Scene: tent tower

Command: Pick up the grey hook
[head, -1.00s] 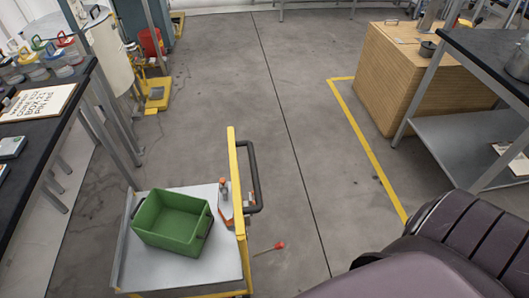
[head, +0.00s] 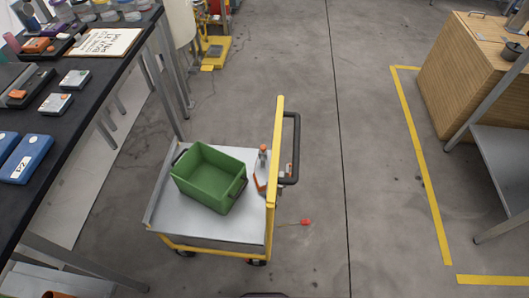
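I cannot make out a grey hook for certain in the head view. A green crate (head: 208,178) sits on the grey top of a yellow-framed cart (head: 192,232). A small orange and grey object (head: 262,172) stands on the cart beside the crate, near the black handle (head: 291,148); it is too small to name. Neither of my grippers is in view.
A black-topped table (head: 75,115) on the left holds a lettered sign (head: 103,42), blue boxes (head: 25,157) and several small containers. A red-tipped object (head: 305,222) lies on the floor right of the cart. A wooden crate (head: 460,75) stands upper right.

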